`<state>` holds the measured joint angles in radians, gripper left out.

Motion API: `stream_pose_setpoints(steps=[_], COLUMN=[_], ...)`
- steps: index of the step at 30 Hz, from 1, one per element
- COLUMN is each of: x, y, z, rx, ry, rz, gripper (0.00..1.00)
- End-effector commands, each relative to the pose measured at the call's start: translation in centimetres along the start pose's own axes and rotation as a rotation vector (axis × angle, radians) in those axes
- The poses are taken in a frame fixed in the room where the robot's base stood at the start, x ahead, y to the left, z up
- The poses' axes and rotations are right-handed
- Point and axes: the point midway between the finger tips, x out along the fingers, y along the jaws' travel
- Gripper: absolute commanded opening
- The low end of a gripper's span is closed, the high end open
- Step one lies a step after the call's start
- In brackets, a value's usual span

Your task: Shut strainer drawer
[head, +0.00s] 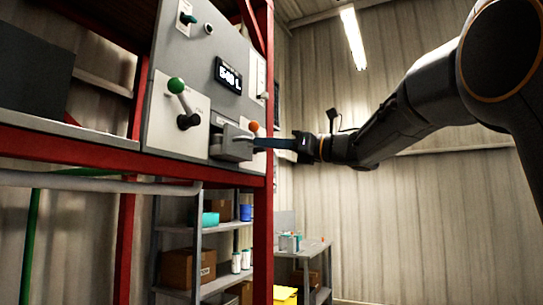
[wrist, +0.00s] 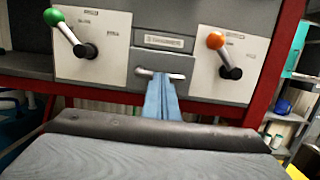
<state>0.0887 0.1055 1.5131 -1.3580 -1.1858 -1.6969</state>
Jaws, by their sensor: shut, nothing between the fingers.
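The strainer drawer (head: 234,147) is a small grey box that stands out a little from the front of the grey panel, between two levers. In the wrist view its grey front (wrist: 145,92) carries a pale bar handle (wrist: 143,73). My gripper (head: 256,142) reaches in from the right with its blue fingers shut and empty. In the wrist view the fingertips (wrist: 162,77) overlap the middle of the handle. I cannot tell whether they touch it. The fingers hide part of the drawer front.
A green-knobbed lever (head: 178,88) is left of the drawer and an orange-knobbed lever (wrist: 216,41) is right of it. A display (head: 229,74) sits above. A red post (head: 263,215) stands at the panel's right edge. Shelves (head: 215,286) with boxes are below and behind.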

Motion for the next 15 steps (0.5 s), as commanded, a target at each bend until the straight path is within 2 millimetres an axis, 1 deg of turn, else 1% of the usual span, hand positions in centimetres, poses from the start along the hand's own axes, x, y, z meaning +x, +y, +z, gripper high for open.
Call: stream_pose_setpoints(steps=[1,6,9,15], x=[0.9,3.2,4.3,5.3], y=[-0.1,-0.2,-0.1,-0.1], z=[-0.5,-0.8,-0.9,-0.9], rx=[0.000,0.000,-0.001,0.000], ry=[-0.001,-0.001,0.000,0.000], rz=[0.002,0.000,0.002,0.000], gripper=[0.00,0.00,0.00,0.00])
